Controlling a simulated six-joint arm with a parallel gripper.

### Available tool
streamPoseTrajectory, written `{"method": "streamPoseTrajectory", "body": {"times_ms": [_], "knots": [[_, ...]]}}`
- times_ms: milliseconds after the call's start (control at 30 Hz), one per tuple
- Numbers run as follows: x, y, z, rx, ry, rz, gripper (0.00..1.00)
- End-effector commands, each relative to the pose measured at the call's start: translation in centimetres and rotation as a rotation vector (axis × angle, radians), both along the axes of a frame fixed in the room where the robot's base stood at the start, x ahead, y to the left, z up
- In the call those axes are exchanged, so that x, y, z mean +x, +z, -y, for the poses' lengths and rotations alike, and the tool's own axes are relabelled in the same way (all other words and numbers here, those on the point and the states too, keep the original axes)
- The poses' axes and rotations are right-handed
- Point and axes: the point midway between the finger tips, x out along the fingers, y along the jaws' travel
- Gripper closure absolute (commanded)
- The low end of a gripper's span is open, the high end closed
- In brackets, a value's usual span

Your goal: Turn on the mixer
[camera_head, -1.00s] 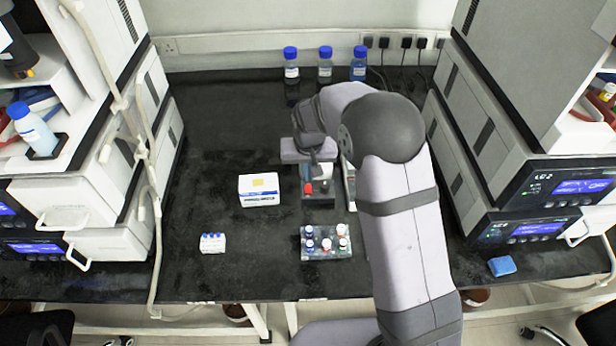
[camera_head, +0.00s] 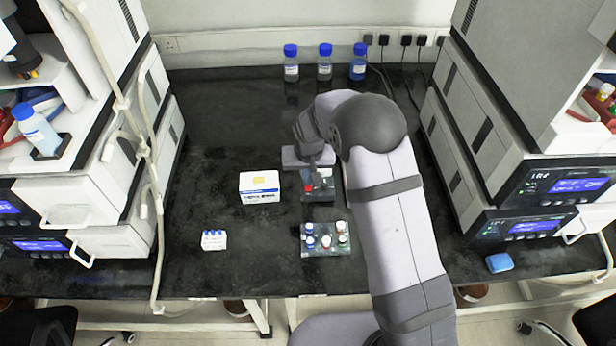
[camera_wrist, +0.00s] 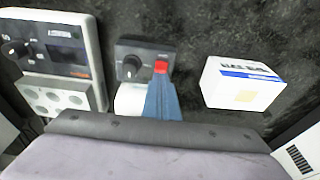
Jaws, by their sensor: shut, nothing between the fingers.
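The mixer (camera_wrist: 133,50) is a small unit with a dark top panel, a black knob, a red switch (camera_wrist: 161,67) and a pale part below. In the head view the mixer (camera_head: 322,184) sits mid-bench, partly hidden by my arm. My gripper (camera_wrist: 162,80) is shut and empty, pointing down at the mixer. In the wrist view its fingertips overlap the lower edge of the red switch. I cannot tell whether they touch it. In the head view my gripper (camera_head: 314,172) is just above the mixer's red switch.
A device with a display and knob (camera_wrist: 62,55) stands beside the mixer. A white box (camera_head: 260,188) is left of it. A vial rack (camera_head: 327,240) and a small white holder (camera_head: 213,240) are nearer the front. Blue-capped bottles (camera_head: 325,66) stand at the back. Instrument stacks flank the bench.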

Motion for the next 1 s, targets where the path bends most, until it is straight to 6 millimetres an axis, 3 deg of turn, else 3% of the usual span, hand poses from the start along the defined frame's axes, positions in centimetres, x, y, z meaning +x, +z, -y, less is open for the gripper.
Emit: {"method": "streamPoseTrajectory", "body": {"times_ms": [467, 1000], "knots": [[0.0, -0.6, 0.0, -0.002, 0.000, -0.007, 1.00], [-1.7, -0.7, 0.1, -0.003, 0.000, -0.012, 1.00]]}}
